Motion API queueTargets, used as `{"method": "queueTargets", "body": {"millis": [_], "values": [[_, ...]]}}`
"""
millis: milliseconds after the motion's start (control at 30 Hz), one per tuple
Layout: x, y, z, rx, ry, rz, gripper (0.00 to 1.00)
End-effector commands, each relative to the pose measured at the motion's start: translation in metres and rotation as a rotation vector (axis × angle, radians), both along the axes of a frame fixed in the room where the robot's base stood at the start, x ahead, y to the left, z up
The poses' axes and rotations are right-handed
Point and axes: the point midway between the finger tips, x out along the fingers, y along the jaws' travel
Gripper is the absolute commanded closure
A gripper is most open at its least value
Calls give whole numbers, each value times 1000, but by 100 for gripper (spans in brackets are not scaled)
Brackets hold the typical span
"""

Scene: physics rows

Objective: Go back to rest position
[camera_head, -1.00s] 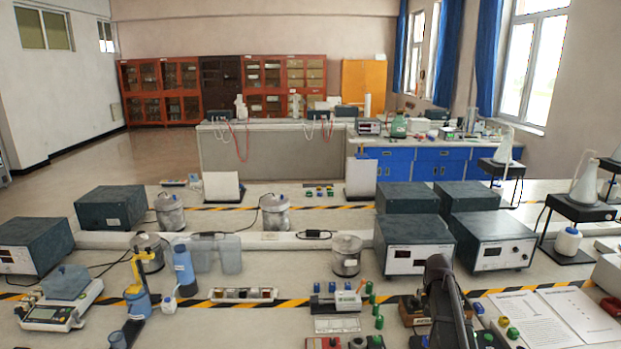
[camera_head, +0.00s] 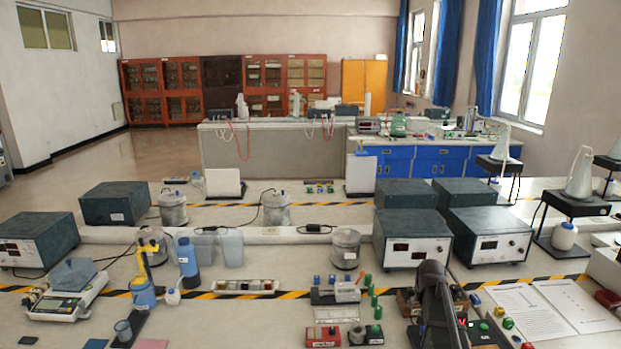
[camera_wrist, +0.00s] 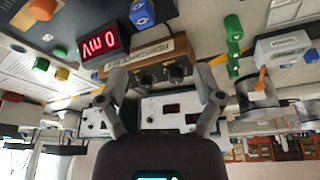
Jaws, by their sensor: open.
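My gripper (camera_wrist: 160,92) shows in the wrist view with its two fingers spread apart and nothing between them. The wrist view is upside down and looks over the bench. Beyond the fingers is a wooden-cased box with dark knobs (camera_wrist: 160,68) and a white-fronted instrument (camera_wrist: 165,112). In the head view my dark arm rises at the lower right, in front of the bench, and its gripper end cannot be made out there.
Dark-topped instruments (camera_head: 411,240) stand behind my arm. Printed sheets (camera_head: 550,310) lie to its right. Small coloured blocks and a white box (camera_head: 347,291) are to its left. A balance (camera_head: 65,297) and a blue bottle (camera_head: 188,262) stand further left.

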Motion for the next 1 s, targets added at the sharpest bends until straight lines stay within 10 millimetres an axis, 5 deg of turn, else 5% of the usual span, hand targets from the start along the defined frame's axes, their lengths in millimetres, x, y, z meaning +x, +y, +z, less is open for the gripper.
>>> {"method": "queueTargets", "body": {"millis": [333,700,1000], "values": [[-70,68,-27,25,102,110,15],[-201,161,-63,62,291,318,15],[-226,176,-66,69,335,365,15]]}}
